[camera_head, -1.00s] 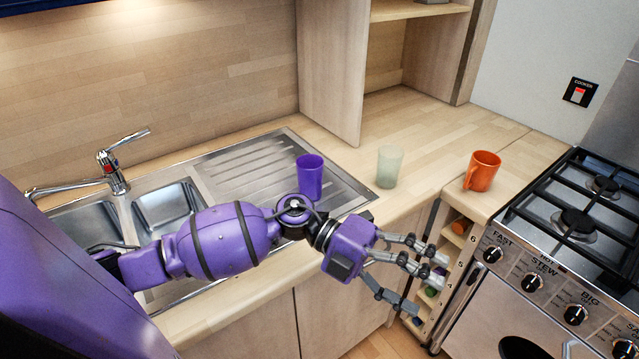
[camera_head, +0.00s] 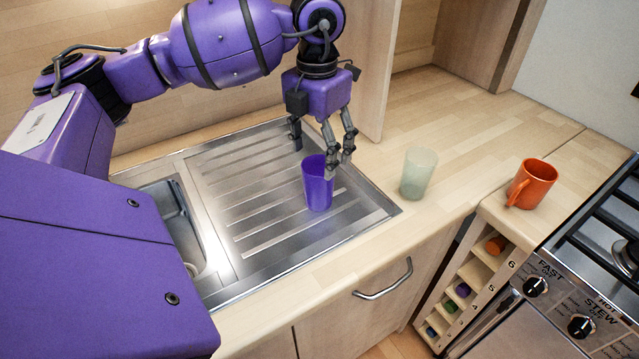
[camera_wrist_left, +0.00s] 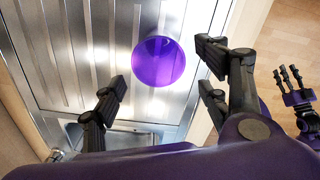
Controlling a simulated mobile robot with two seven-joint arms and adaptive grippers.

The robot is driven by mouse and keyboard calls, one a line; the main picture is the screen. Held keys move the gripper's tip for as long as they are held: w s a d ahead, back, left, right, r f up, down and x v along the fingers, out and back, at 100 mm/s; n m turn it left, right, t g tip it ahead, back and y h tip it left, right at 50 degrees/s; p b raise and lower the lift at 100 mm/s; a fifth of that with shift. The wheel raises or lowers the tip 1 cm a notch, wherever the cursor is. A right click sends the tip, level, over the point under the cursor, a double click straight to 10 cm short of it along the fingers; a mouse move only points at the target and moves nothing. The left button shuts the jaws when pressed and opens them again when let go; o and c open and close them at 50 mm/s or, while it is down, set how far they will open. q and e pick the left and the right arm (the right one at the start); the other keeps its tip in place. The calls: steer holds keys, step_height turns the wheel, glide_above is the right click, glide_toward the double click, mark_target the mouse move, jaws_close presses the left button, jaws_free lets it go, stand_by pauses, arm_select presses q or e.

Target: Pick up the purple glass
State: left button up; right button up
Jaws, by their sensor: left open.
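The purple glass (camera_head: 317,190) stands upright on the ribbed steel drainer. My left gripper (camera_head: 320,160) is open and points down at the glass from above, its fingertips near rim height. In the left wrist view the glass (camera_wrist_left: 158,62) shows between the spread fingers of the left gripper (camera_wrist_left: 160,70), with space on both sides and no clear contact. My right gripper (camera_wrist_left: 289,78) shows small at the right edge of the left wrist view, far from the glass; its opening is unclear.
A pale frosted glass (camera_head: 418,174) stands on the wooden worktop right of the drainer (camera_head: 262,237). An orange mug (camera_head: 532,184) stands farther right, beside the cooker (camera_head: 590,270). A wooden cabinet panel (camera_head: 376,70) rises close behind my left gripper.

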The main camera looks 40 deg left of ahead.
mark_target(317, 185)
arm_select(q)
steer(key=f, duration=0.3)
steer(key=shift+s+d+f, duration=0.1)
steer(key=shift+s+f, duration=0.1)
steer(key=shift+f, duration=0.2)
steer(key=shift+w+f, duration=0.1)
steer(key=shift+f, duration=0.5)
steer(key=f, duration=0.2)
steer(key=f+p, duration=0.1)
steer(key=f, duration=0.1)
steer(key=shift+w+f, duration=0.2)
steer(key=shift+f, duration=0.1)
arm_select(e)
steer(key=shift+w+a+r, duration=0.2)
steer(key=shift+w+r, duration=0.35)
steer(key=shift+r, duration=0.25)
arm_select(q)
steer(key=shift+c, duration=1.1)
steer(key=c, duration=1.2)
arm_select(e)
steer(key=shift+s, duration=0.2)
